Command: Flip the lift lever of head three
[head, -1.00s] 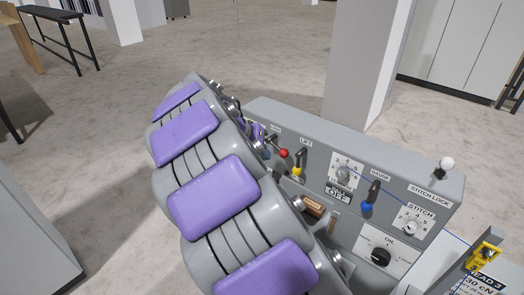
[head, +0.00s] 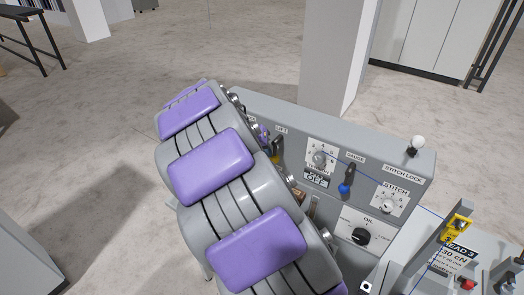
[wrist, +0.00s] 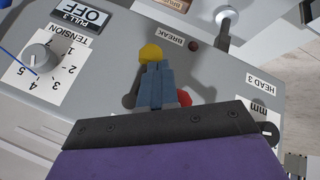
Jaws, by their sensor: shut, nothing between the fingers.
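The lift lever (head: 277,150), under the label LIFT on the grey console (head: 400,230), is partly hidden behind my arm in the head view. The wrist view shows the console upside down. There a yellow knob (wrist: 151,53) stands right at the tips of my gripper (wrist: 155,68). The blue-grey fingers are together with nothing between them. They seem to touch or overlap the knob; I cannot tell which. My gripper is hidden behind my arm in the head view.
A red knob (wrist: 184,97) is close beside the fingers. A tension dial (wrist: 38,58) and a metal lever (wrist: 227,20) are near in the wrist view. A blue-tipped gauge lever (head: 345,188) and an oil dial (head: 361,236) are on the console front.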

